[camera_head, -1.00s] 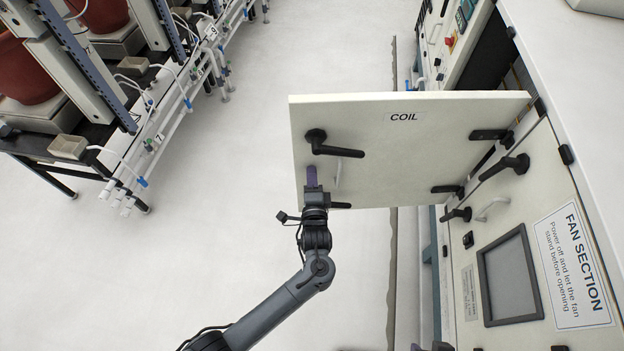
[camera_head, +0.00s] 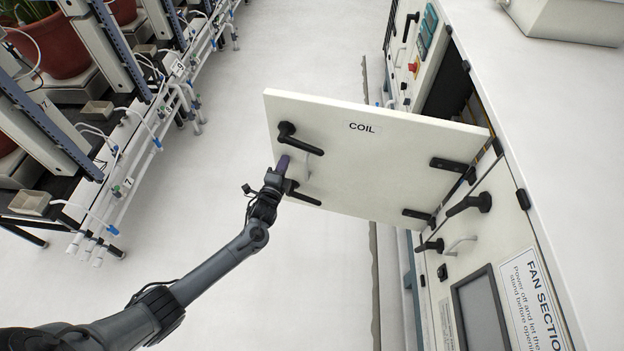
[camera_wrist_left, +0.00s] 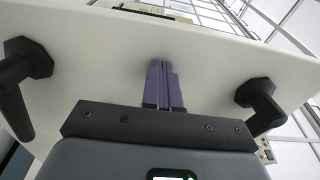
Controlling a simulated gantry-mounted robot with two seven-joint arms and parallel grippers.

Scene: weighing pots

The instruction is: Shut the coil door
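The coil door (camera_head: 375,175) is a cream panel labelled COIL. It stands well open, swung out from the cabinet side, with its hinges (camera_head: 452,167) at the right. My right gripper is not in view.
The cabinet's fan section panel (camera_head: 530,290) is at the lower right, with black levers (camera_head: 470,204) standing out. The dark opening (camera_head: 447,92) shows behind the door. Racks with pots (camera_head: 60,45) stand at the left. The pale floor (camera_head: 210,180) between is clear.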

